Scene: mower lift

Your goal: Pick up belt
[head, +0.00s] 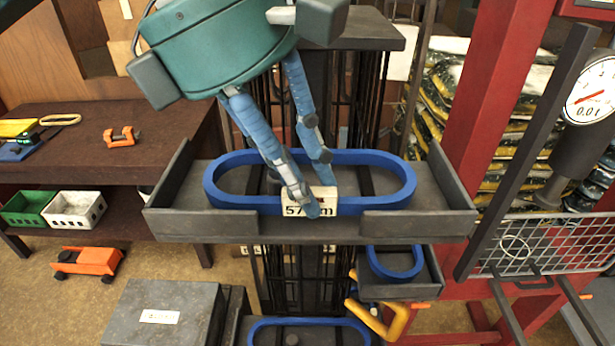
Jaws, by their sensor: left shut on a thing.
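A blue oval belt (390,168) with a pale label (297,210) on its front side lies in a dark grey tray (203,226). The label is partly covered by a fingertip, so its text is only partly readable. My left gripper (309,183) reaches down from the top, and its blue fingers are shut on the front side of this belt beside the label. The belt sits level in the tray, and I cannot tell whether it is lifted off the tray floor. My right gripper is not in view.
Smaller blue belts lie in a lower tray (427,281) at right and at the bottom edge. A red frame (492,110) with a gauge (592,92) and wire basket (555,242) stands right. A dark table (95,168) is at left, a grey box (160,300) lower left.

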